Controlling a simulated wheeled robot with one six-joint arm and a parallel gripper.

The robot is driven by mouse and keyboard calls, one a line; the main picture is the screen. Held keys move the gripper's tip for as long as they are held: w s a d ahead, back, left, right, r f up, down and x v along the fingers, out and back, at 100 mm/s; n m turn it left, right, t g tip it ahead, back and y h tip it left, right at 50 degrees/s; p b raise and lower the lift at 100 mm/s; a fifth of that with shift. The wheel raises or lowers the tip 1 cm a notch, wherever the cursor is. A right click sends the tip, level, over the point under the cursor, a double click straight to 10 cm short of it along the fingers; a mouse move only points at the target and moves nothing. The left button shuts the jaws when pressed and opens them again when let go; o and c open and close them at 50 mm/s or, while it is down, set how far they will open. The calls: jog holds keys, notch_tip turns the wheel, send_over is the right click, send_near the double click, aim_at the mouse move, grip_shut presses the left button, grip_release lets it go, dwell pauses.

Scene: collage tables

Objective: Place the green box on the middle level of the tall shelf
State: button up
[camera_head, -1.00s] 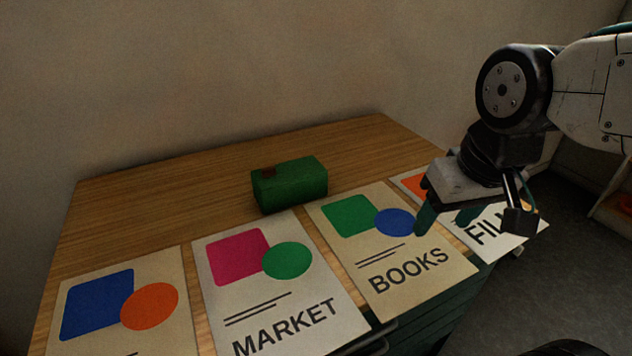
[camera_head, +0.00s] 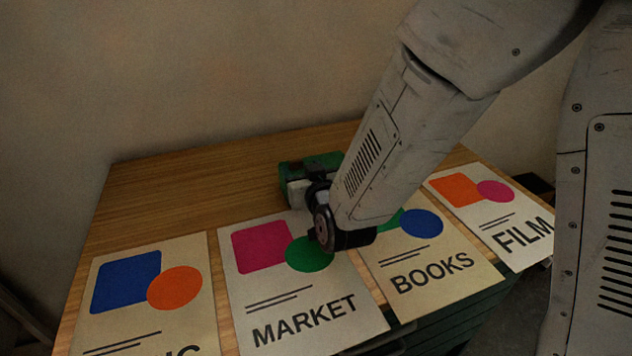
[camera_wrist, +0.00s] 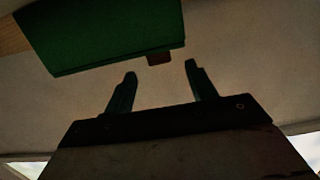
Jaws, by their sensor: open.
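The green box (camera_head: 290,175) sits on the wooden table behind the posters, partly hidden by my arm and gripper in the head view. In the wrist view the green box (camera_wrist: 105,35) fills the upper left, with a small brown-red patch at its lower right edge. My gripper (camera_wrist: 160,75) is open, its two dark fingers apart with nothing between them. The box lies beyond the fingertips and to their left in that view. The fingertips are hidden in the head view. I do not see the tall shelf in the current frames.
The wooden table (camera_head: 150,195) stands against a plain wall. Several posters lie along its front: a blue-and-orange one (camera_head: 190,325), MARKET (camera_head: 290,275), BOOKS (camera_head: 465,290) and FILM (camera_head: 490,210). The table's back left is bare.

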aim_at(297, 161)
jog(key=x, duration=0.7)
jog(key=shift+w+f, duration=0.1)
jog(key=shift+w, duration=0.05)
jog(key=shift+c, duration=0.3)
grip_shut()
